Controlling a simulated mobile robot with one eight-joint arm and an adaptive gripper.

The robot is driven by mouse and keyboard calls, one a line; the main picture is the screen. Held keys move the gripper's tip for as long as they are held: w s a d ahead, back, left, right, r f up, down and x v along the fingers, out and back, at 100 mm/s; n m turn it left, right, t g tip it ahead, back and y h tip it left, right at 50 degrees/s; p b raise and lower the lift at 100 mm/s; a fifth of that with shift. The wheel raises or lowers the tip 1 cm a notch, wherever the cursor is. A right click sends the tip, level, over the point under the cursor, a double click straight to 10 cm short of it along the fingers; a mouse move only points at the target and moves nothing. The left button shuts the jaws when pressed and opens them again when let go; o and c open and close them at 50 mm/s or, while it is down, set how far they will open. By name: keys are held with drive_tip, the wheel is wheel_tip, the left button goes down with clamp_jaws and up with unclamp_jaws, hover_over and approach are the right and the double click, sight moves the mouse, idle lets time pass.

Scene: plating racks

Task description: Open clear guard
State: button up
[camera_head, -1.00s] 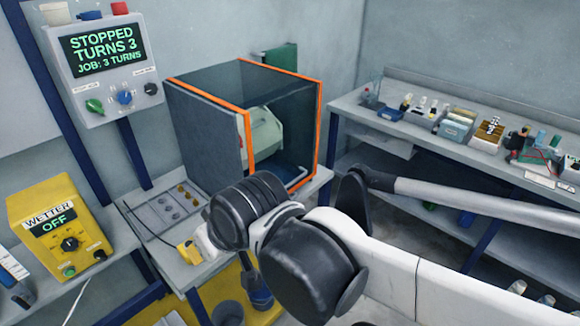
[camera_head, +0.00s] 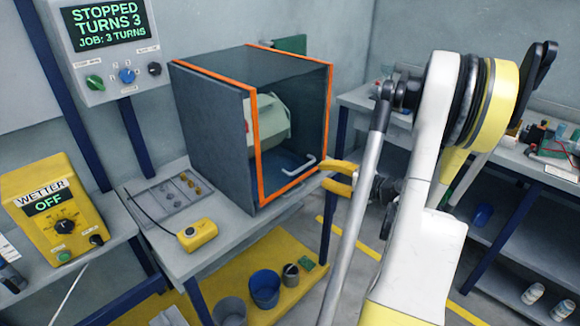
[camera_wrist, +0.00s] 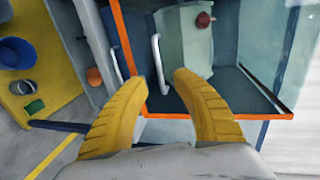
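The clear guard (camera_head: 290,125) is an orange-edged see-through panel on the front of a dark box on the bench. It looks closed. Its pale bar handle (camera_head: 297,167) sits low on the front, and shows in the wrist view (camera_wrist: 158,60) ahead of my fingers. My gripper (camera_head: 324,174) is just right of the guard's lower right corner in the head view.
A greenish machine (camera_head: 268,118) stands inside the box. A yellow pendant (camera_head: 198,235) and a grey tray (camera_head: 165,200) lie on the bench to its left. Buckets (camera_head: 264,287) stand on the yellow lower shelf. A control panel reads STOPPED, TURNS 3 (camera_head: 102,28).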

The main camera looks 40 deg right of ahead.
sight(304, 167)
drive_tip(key=b+x, duration=0.1)
drive_tip(key=x, duration=0.2)
drive_tip(key=d+b+x, duration=0.1)
drive_tip(key=x, duration=0.2)
drive_tip(key=b+x, duration=0.1)
drive_tip(key=x, duration=0.3)
drive_tip(key=shift+d+f, duration=0.15)
clamp_jaws()
